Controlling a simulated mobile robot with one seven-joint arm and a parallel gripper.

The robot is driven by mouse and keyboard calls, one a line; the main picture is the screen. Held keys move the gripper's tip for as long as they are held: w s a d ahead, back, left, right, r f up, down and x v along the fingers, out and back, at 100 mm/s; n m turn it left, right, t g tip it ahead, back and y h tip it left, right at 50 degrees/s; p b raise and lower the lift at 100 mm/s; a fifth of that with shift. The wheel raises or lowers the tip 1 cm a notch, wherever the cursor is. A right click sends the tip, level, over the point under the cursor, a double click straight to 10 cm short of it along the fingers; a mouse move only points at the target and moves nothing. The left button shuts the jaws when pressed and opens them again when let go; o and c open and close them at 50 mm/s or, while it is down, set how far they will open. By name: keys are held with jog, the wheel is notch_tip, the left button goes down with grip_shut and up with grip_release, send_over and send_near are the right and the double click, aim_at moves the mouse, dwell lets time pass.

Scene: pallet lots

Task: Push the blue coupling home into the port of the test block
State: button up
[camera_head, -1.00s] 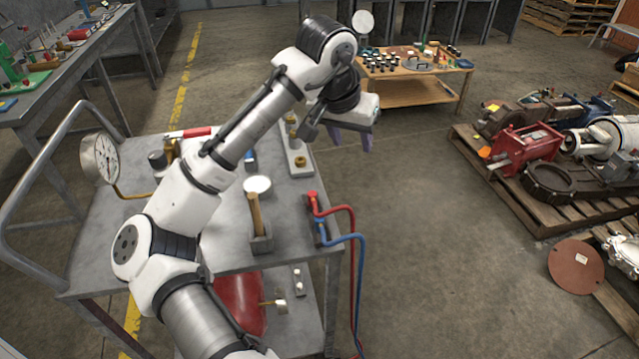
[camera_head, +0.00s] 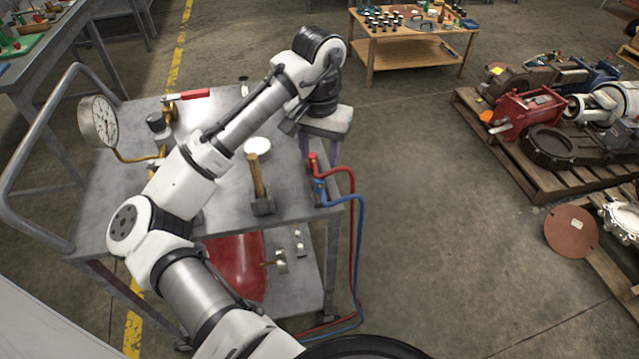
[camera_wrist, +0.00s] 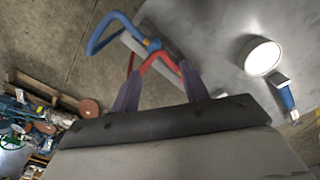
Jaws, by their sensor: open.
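A red coupling (camera_head: 312,161) with a red hose is at the block's far end. My gripper (camera_head: 318,155) points down just beyond the block, its purple fingers open. In the wrist view my gripper (camera_wrist: 162,68) has the red hose (camera_wrist: 160,60) showing between its fingertips; I see no grip on it. The blue hose (camera_wrist: 97,38) lies farther up.
A gauge (camera_head: 98,121) and rail (camera_head: 38,130) are at the cart's left. Hoses hang off the right side. Floor right of the cart is clear up to the pallet (camera_head: 530,165).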

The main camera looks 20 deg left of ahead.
aim_at(320, 179)
jog(key=shift+f, duration=1.05)
jog(key=shift+s+d+f+p, duration=0.1)
jog(key=shift+s+f, duration=0.1)
jog(key=shift+f, duration=0.65)
jog(key=shift+s+d+f+p, duration=0.1)
jog(key=shift+s+f+p, duration=0.1)
jog(key=shift+f, duration=0.7)
jog(key=shift+s+d+f+p, duration=0.1)
jog(key=shift+s+f, duration=0.1)
jog(key=shift+f, duration=0.65)
grip_shut()
